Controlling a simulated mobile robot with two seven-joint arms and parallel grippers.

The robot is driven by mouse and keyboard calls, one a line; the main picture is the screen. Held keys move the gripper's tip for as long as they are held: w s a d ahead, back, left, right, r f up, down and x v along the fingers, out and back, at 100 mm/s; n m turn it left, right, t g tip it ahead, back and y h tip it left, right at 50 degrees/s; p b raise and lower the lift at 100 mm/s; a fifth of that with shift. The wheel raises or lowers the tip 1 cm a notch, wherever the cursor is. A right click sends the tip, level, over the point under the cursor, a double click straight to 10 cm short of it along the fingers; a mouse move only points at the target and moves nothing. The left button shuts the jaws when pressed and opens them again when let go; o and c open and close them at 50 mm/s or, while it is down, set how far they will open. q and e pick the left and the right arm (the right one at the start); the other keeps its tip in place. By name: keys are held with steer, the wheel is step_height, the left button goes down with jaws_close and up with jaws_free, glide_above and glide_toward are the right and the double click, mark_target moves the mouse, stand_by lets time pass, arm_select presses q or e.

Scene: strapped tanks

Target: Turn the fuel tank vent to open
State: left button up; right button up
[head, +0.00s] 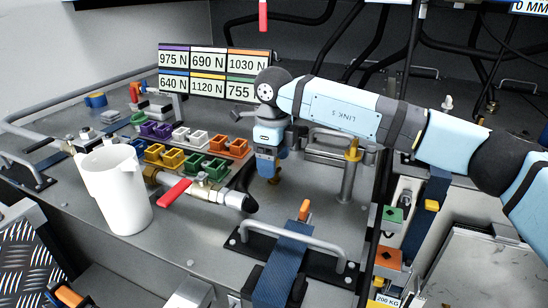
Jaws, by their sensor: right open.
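A valve with a long red lever (174,191) sits on a brass and steel pipe fitting (228,198) with a black end, low on the grey deck. The lever lies at a slant to the pipe. No label in view tells me which fitting is the fuel tank vent. My right gripper (271,177) points down over the deck, right of the valve and apart from the lever. It is open; a small brown-gold part shows at its tips, and I cannot tell if they touch it. My left gripper is out of view.
A white jug (117,190) stands left of the valve. Coloured clips (228,146) and a force label board (213,73) lie behind. A metal handle (290,243) and blue strap (282,264) are in front. A post with a yellow top (353,149) stands right.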

steer(key=c, duration=0.9)
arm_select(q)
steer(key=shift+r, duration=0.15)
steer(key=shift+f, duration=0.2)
arm_select(e)
steer(key=shift+n+b, duration=0.8)
steer(key=shift+n, duration=0.2)
steer(key=n+b, duration=0.2)
steer(key=n, duration=0.3)
steer(key=n+b, duration=0.1)
steer(key=n, duration=0.4)
steer(key=shift+n, duration=0.3)
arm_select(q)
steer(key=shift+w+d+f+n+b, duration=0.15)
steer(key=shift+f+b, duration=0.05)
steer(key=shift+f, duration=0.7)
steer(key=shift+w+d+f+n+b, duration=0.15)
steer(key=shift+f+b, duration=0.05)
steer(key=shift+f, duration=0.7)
arm_select(e)
steer(key=shift+r+n, duration=0.1)
steer(key=shift+n, duration=2.5)
